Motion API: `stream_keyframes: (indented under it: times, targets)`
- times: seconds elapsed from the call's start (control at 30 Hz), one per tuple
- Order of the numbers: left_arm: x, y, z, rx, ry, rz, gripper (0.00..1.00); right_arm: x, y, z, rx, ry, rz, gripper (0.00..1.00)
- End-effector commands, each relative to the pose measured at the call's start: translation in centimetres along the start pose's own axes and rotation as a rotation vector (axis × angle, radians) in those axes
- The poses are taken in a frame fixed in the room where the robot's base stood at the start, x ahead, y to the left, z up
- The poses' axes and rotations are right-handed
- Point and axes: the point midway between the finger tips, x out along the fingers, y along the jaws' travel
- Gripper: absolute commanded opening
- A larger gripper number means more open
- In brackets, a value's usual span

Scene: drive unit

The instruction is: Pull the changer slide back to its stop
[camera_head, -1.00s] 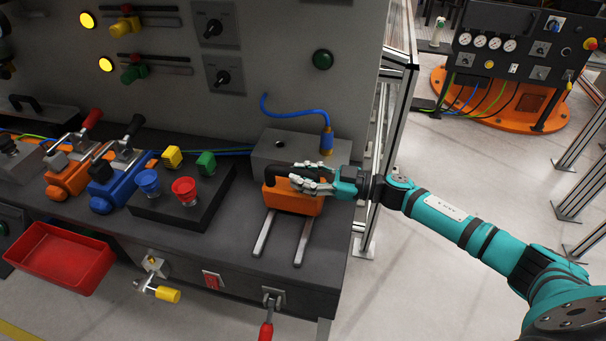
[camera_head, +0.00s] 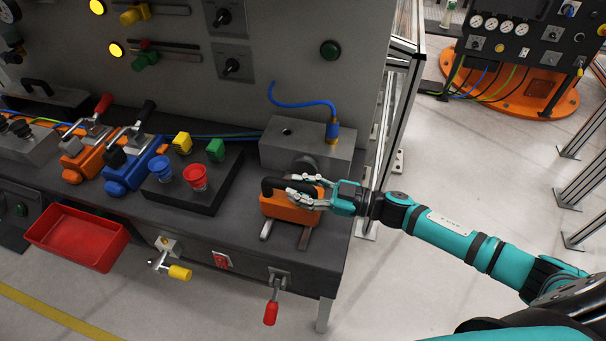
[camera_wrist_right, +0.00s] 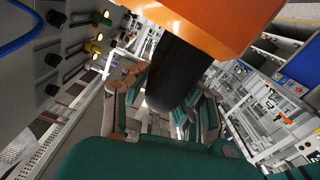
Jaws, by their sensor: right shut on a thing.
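The changer slide is an orange block (camera_head: 289,208) with a black handle, sitting on two metal rails (camera_head: 304,238) near the right end of the bench. It is apart from the grey block (camera_head: 270,149) behind it, and a dark round part shows in the gap. My right gripper (camera_head: 306,192) is shut on the black handle, coming in from the right. In the right wrist view the black handle (camera_wrist_right: 178,72) runs between my fingers under the orange body (camera_wrist_right: 200,25). Short rail ends show in front of the slide. My left gripper is not in view.
A blue hose (camera_head: 302,101) hangs into the grey block. A red-handled lever (camera_head: 271,309) and a yellow-capped valve (camera_head: 178,271) stick out from the bench front. A red bin (camera_head: 78,236) hangs at left. An aluminium post (camera_head: 392,125) stands behind my right arm.

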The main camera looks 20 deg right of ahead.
Motion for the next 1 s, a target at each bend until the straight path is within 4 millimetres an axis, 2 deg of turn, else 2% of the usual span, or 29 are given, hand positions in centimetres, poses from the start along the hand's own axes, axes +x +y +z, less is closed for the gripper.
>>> stream_keyframes:
  times: [0.17,0.2,0.37,0.67,0.77,0.87,1.0]
  targets:
    - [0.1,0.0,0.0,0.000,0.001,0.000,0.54,0.1,-0.6,0.2,0.005,0.004,-0.012,0.00]
    - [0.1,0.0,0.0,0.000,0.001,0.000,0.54,0.1,-0.6,0.2,0.005,0.004,-0.013,0.28]
    - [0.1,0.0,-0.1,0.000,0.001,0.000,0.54,0.1,-0.6,0.2,0.006,0.003,-0.013,0.48]
    - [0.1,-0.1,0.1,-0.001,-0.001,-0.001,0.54,0.0,-0.3,0.1,0.003,0.002,-0.007,0.48]
    - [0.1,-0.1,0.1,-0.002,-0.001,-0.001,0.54,-0.6,-0.3,0.2,0.005,0.000,-0.006,0.48]
    - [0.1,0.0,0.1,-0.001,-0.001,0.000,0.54,-2.0,-0.3,0.3,0.003,-0.003,-0.006,0.48]
    - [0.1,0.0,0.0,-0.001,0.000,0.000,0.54,-5.0,-0.4,0.3,0.005,-0.004,-0.008,0.48]
